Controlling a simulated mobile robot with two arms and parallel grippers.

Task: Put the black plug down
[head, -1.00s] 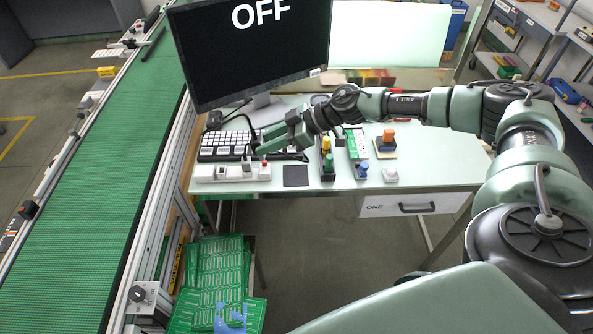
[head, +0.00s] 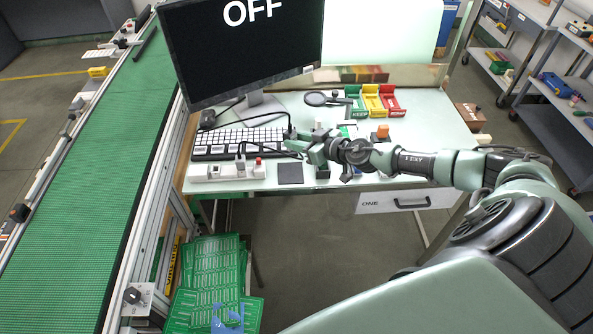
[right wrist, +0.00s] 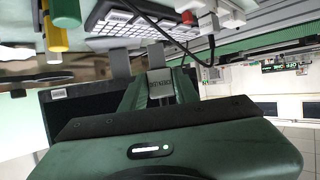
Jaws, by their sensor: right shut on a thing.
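My right gripper (head: 295,142) is over the desk, in front of the keyboard's right end, and is shut on the black plug (head: 289,134). Only a small dark part of the plug shows at the fingertips in the head view. In the right wrist view the two grey fingers (right wrist: 138,61) point up the picture, and the plug between them is not clearly visible. A black cord (right wrist: 204,62) runs close by the fingers. The white power strip (head: 225,172) with a red switch lies left of the gripper, apart from it. My left gripper is not in view.
A dark square pad (head: 290,173) lies on the desk's front edge, right of the strip. The keyboard (head: 238,142) and monitor (head: 243,50) stand behind. Green, yellow and red bins (head: 372,101) are at the back.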

